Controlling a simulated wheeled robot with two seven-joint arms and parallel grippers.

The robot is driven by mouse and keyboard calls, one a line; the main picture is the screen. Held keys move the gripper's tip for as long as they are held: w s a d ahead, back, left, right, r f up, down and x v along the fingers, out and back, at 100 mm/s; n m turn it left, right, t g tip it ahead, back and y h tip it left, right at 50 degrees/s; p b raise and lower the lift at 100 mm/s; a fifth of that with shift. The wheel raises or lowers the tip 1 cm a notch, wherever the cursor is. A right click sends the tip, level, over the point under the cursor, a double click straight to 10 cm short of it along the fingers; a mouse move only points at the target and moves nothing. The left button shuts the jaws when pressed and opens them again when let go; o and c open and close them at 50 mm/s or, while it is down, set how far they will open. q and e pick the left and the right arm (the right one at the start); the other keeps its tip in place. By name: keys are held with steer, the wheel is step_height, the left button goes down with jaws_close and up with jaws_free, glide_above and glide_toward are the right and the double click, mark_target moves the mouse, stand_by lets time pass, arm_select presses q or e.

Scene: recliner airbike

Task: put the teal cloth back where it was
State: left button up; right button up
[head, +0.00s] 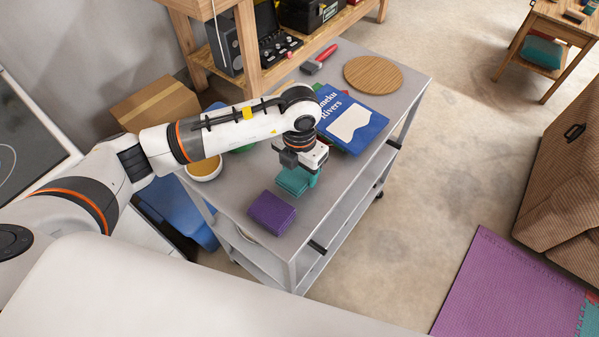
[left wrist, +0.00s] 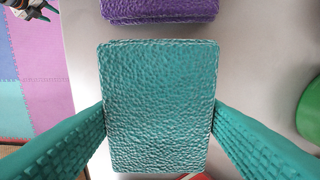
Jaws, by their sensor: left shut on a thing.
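The folded teal cloth (head: 292,181) is at the grey cart top, beside the purple cloth (head: 272,212). My left gripper (head: 307,176) is over it, pointing down, with its teal fingers on the cloth's sides. In the left wrist view the teal cloth (left wrist: 158,105) fills the space between the two fingers (left wrist: 160,125). The purple cloth (left wrist: 158,10) lies just beyond it there, with a small gap. I cannot tell whether the teal cloth touches the cart top.
The grey cart (head: 408,88) also holds a blue book (head: 352,120), a round wooden board (head: 373,74), a red-handled brush (head: 319,58) and a bowl (head: 204,168). A green round thing (left wrist: 310,112) is right of the cloth in the wrist view. The cart's near corner is close to the purple cloth.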

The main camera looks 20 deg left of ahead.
mark_target(299, 171)
arm_select(q)
step_height(299, 171, down, 3)
steer(key=shift+r, duration=0.2)
steer(key=shift+f, duration=0.2)
steer(key=o, duration=0.9)
steer(key=shift+r, duration=0.1)
arm_select(e)
steer(key=shift+w+a+r, duration=0.1)
steer(key=shift+w+a, duration=0.05)
steer(key=shift+w, duration=0.5)
arm_select(q)
steer(key=shift+r, duration=0.5)
step_height(299, 171, up, 11)
steer(key=shift+r+b, duration=0.15)
steer(key=shift+b, duration=0.6)
arm_select(e)
steer(key=shift+f, duration=0.75)
arm_select(q)
steer(key=shift+s, duration=0.1)
